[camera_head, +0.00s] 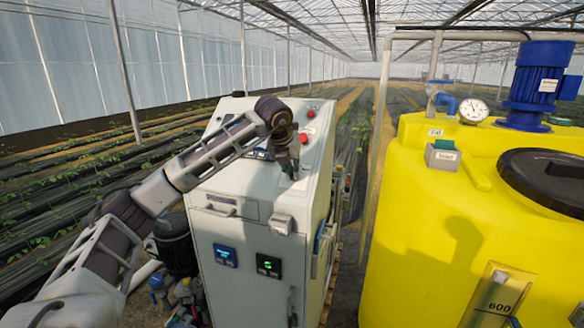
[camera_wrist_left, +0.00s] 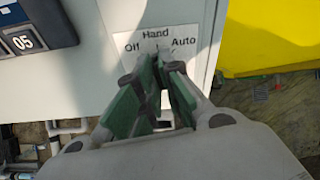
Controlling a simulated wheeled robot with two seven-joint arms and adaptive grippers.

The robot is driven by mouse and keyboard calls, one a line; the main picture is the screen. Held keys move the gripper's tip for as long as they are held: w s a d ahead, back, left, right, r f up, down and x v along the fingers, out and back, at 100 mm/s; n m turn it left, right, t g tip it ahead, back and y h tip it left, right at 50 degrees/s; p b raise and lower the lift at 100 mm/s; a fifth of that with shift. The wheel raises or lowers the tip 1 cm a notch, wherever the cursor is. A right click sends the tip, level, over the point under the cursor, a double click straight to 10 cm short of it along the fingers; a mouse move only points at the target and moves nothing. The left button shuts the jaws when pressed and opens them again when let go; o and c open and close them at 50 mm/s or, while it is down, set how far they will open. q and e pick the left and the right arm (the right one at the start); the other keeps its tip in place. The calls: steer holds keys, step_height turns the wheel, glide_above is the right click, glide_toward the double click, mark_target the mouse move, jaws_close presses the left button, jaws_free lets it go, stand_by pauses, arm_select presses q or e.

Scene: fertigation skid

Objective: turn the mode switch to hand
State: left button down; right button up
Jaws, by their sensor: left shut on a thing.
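The mode switch's label plate (camera_wrist_left: 140,47) shows in the left wrist view, with Off at left, Hand in the middle and Auto at right. My left gripper (camera_wrist_left: 160,62) is at the plate's lower edge, its green-padded fingers shut on the switch knob. The fingers hide most of the knob, and I cannot tell which position it points to. In the head view my left gripper (camera_head: 291,172) is at the sloped top panel of the grey cabinet (camera_head: 240,183) and covers the switch. My right gripper is not in view.
A red button (camera_head: 303,138) is on the panel just beyond my left gripper. Two lit displays, blue (camera_head: 225,255) and green (camera_head: 268,266), are on the cabinet front. A yellow tank (camera_head: 420,220) with a pressure gauge (camera_head: 473,110) stands at the right, across a narrow gap.

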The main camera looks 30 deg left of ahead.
arm_select(q)
steer(key=shift+m, duration=1)
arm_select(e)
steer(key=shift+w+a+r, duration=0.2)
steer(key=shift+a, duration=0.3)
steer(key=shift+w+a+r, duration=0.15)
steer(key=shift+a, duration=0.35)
